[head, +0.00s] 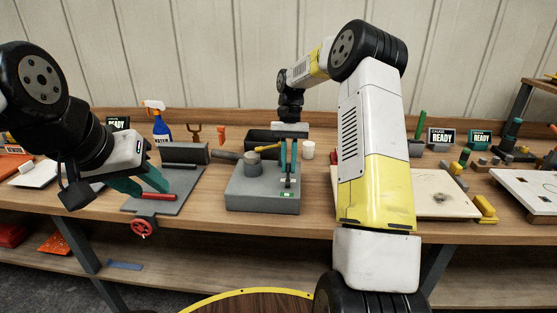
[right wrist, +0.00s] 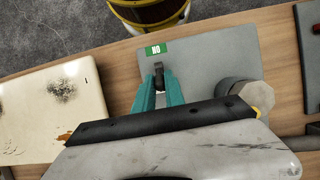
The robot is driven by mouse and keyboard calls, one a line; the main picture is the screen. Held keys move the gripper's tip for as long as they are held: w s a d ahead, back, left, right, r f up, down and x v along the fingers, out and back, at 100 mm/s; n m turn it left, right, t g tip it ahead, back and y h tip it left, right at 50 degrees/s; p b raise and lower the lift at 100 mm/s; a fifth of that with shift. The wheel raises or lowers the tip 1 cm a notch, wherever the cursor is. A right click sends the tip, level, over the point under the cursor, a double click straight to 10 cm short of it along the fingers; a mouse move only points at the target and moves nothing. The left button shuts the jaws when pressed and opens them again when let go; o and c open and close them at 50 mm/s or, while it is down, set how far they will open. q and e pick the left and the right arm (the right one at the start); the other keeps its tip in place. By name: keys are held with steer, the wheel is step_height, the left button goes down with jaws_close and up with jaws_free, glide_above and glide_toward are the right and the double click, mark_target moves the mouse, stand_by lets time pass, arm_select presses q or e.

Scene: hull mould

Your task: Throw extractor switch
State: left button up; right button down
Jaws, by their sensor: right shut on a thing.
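The extractor switch is a grey box (head: 262,196) in the middle of the bench. A dark lever (right wrist: 159,76) stands on it, with a green label (right wrist: 153,50) beside it, upside down in the right wrist view. My right gripper (head: 289,168) reaches down over the box from behind. Its teal fingers (right wrist: 159,88) are shut on the lever, close to the green label.
A grey cylinder (right wrist: 235,93) stands on the box beside the lever. A spray bottle (head: 160,125) stands behind at the left. A pale stained board (head: 445,200) lies to the right, partly behind my right arm. A red handwheel (head: 141,229) is at the bench's front edge.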

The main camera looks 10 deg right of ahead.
steer(key=shift+w, duration=0.15)
steer(key=c, duration=1.4)
jaws_free()
steer(key=v, duration=0.7)
steer(key=shift+w+r, duration=0.2)
steer(key=shift+w, duration=0.1)
steer(key=shift+d, duration=0.15)
